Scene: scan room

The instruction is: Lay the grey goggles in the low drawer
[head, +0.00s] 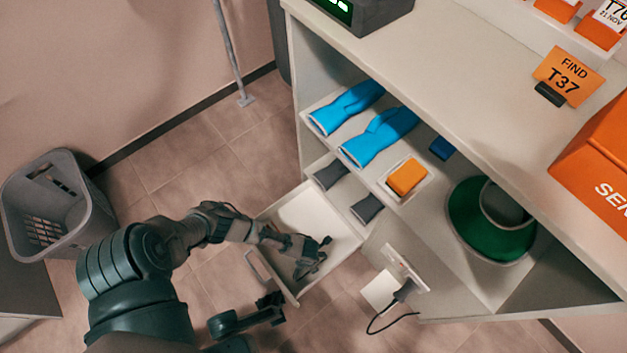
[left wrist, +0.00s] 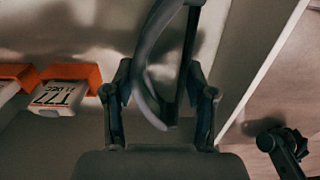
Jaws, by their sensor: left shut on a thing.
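The low drawer (head: 338,240) is pulled out below the shelves, its pale inside showing. My left gripper (head: 303,250) is over the drawer, with its arm reaching in from the left. In the left wrist view its fingers (left wrist: 158,85) are closed around a curved dark grey thing, the grey goggles (left wrist: 150,45). The goggles are hard to tell from the gripper in the head view; whether they touch the drawer floor is unclear. My right gripper (head: 270,306) shows partly, in front of the drawer; its jaws are not clear.
Blue gloves (head: 378,135), an orange block (head: 407,177) and a green ring-shaped thing (head: 463,222) lie on the shelf above. Dark grey items (head: 367,208) lie lower. A cable (head: 380,322) hangs right of the drawer. A grey basket (head: 58,205) stands at left on open floor.

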